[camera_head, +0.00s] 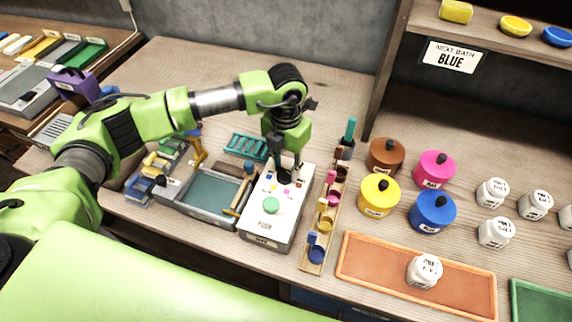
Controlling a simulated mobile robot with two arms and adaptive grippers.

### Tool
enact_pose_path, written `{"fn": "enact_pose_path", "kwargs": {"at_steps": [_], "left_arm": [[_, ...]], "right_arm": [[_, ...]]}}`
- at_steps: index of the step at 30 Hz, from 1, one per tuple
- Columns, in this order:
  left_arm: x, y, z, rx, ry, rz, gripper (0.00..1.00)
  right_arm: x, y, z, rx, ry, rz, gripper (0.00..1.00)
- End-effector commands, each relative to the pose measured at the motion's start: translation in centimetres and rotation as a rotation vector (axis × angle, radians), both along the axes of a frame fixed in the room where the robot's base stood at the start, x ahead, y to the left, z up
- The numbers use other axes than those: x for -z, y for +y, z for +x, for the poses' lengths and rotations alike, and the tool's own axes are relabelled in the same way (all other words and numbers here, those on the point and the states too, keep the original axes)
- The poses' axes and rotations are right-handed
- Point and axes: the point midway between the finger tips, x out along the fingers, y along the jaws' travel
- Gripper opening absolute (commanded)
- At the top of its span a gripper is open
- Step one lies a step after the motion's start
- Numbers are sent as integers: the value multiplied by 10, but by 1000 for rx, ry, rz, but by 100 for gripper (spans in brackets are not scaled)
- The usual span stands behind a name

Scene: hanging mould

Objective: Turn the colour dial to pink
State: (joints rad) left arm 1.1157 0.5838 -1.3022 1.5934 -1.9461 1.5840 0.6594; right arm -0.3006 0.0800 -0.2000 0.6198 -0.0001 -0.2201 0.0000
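A white box (266,228) with a large green button (271,205) on top stands near the middle of the bench. Small colour marks, among them a pink mark (287,190), show on its top face toward the far end. My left gripper (287,172) points down over that far end, with its dark fingers at or just above the colour marks. The fingers and wrist hide the dial there, so its setting and any contact cannot be made out. Whether the fingers are apart or closed is unclear. My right gripper is out of view.
A narrow wooden rack (312,258) of coloured pots stands close to the box's right. A grey tray (187,203) with tools lies to its left. Lidded brown, pink, yellow and blue pots (432,214) stand farther right. An orange tray (370,262) holds a white jar.

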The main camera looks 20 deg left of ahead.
Motion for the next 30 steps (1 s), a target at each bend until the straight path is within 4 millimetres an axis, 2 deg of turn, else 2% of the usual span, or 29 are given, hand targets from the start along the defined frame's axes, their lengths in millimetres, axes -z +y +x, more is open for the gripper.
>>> {"fn": "enact_pose_path", "kwargs": {"at_steps": [11, 17, 30], "left_arm": [[2, 0, 0, 44, -1, -1, 10], [5, 0, 1, 157, -3, 0, 10], [5, -2, 0, 542, -5, 2, 10]], "right_arm": [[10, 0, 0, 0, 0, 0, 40], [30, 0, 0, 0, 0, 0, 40], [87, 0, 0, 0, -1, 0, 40]]}}
